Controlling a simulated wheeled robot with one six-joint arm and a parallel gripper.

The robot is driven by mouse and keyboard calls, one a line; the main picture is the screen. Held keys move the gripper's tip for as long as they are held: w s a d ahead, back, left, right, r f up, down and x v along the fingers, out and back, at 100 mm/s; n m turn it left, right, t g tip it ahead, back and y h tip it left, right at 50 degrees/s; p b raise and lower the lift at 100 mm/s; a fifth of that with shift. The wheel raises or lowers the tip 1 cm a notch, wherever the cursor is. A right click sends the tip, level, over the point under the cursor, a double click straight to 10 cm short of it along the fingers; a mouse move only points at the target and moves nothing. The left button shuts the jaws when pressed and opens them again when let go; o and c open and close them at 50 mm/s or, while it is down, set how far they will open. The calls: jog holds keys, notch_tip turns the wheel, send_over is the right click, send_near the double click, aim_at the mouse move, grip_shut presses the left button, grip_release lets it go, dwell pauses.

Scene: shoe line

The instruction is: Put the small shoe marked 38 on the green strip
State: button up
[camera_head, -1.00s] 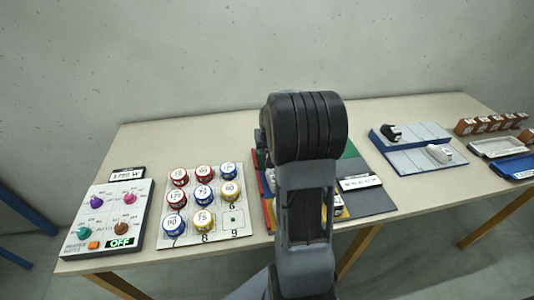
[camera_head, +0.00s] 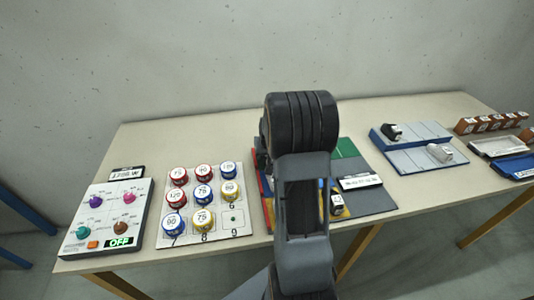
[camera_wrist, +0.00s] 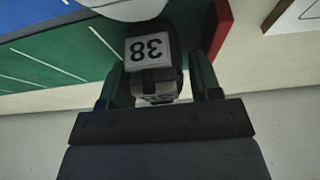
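The small shoe marked 38 (camera_wrist: 152,52) is dark with white labels and sits between the two fingers of my gripper (camera_wrist: 158,78) in the wrist view. The green strip (camera_wrist: 60,55) has thin white lines and lies beside and beyond the shoe. In the head view, the green strip (camera_head: 346,148) shows at the back right of the coloured board. My arm hides the gripper and the held shoe there.
A small dark-and-white shoe (camera_head: 337,204) stands on the yellow strip (camera_head: 344,213). A white label plate (camera_head: 360,182) lies on the board's grey part. A panel of round tins (camera_head: 233,220) is left; a blue-grey stand (camera_head: 410,157) is right. Bare table (camera_head: 230,130) lies behind.

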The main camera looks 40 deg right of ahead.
jog(key=shift+s+r, duration=0.1)
jog(key=shift+r, duration=0.5)
jog(key=v, duration=1)
jog(key=shift+s+a+r+p, duration=0.1)
jog(key=shift+s+r+p, duration=0.05)
jog(key=shift+r+p, duration=0.15)
jog(key=s+a+n+y, duration=0.1)
jog(key=s+a+n, duration=0.1)
jog(key=s+a, duration=0.5)
jog(key=s+a+r+n+y, duration=0.1)
jog(key=s+a+n, duration=0.2)
jog(key=s+a, duration=0.4)
jog(key=a, duration=0.7)
jog(key=shift+a+r+g, duration=0.2)
jog(key=shift+a+g, duration=0.1)
jog(key=shift+a, duration=0.1)
